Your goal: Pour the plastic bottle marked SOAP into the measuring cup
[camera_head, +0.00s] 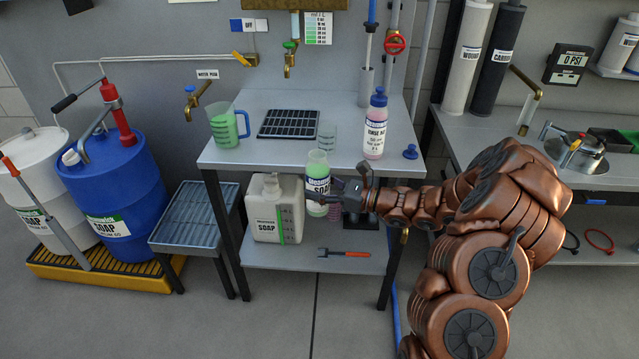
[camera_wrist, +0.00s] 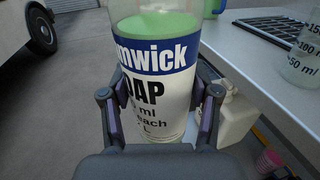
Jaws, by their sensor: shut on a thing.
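The plastic bottle marked SOAP (camera_head: 317,184) is clear with a blue and white label and green liquid inside. It stands upright in my gripper (camera_head: 335,189), in front of the table's front edge. In the wrist view my gripper (camera_wrist: 160,105) has a finger on each side of the bottle's label (camera_wrist: 155,60). The bottle's top looks uncapped. A measuring cup (camera_head: 223,127) with a blue handle stands at the table's left side and holds green liquid. A small clear graduated beaker (camera_head: 327,138) stands behind the bottle; it also shows in the wrist view (camera_wrist: 308,55).
The table (camera_head: 262,160) also bears a black drain grid (camera_head: 289,124), a pink-and-white bottle (camera_head: 376,130) and a blue stopper (camera_head: 410,152). A white SOAP jug (camera_head: 273,210) and a red-handled tool (camera_head: 344,253) are on the lower shelf. Taps hang over the table's back.

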